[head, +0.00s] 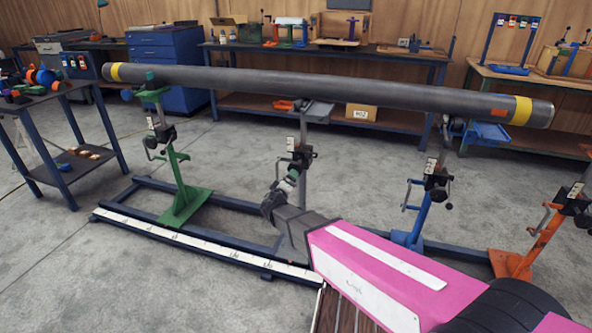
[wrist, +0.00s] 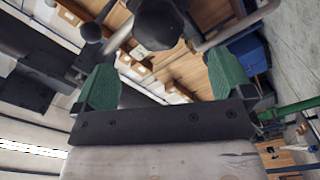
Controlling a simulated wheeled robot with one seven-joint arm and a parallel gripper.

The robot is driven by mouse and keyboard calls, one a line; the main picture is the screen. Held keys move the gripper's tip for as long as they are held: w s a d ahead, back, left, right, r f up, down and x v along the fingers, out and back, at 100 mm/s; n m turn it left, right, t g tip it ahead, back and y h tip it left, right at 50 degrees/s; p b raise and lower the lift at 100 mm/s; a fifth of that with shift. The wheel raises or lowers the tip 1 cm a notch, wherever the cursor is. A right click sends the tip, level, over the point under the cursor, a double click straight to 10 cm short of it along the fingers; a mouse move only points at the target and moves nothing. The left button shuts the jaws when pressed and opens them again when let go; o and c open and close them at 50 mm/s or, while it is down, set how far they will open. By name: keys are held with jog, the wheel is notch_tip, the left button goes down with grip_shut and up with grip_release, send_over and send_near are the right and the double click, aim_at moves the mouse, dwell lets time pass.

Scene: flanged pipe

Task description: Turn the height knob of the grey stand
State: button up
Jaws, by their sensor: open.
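The grey stand (head: 304,130) is in the middle of the head view, under the long pipe. Its dark clamp block (head: 303,154) carries a white scale plate. I cannot tell for sure which one is the height knob.
The dark pipe (head: 330,88) with yellow bands spans overhead. The green stand (head: 181,185) is left; the blue stand (head: 417,222) and orange stand (head: 519,257) are right. The base rail (head: 205,245) runs along the floor. A cart (head: 60,125) stands far left. Floor at front left is clear.

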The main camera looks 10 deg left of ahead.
aim_at(296, 168)
jog(key=w+m, duration=0.3)
jog(key=m, duration=0.1)
jog(key=w+m, duration=0.4)
jog(key=w+d+m, duration=0.1)
jog(key=w+m, duration=0.2)
jog(key=w, duration=0.1)
jog(key=shift+w+m, duration=0.2)
jog(key=shift+m, duration=0.2)
jog(key=c, duration=0.9)
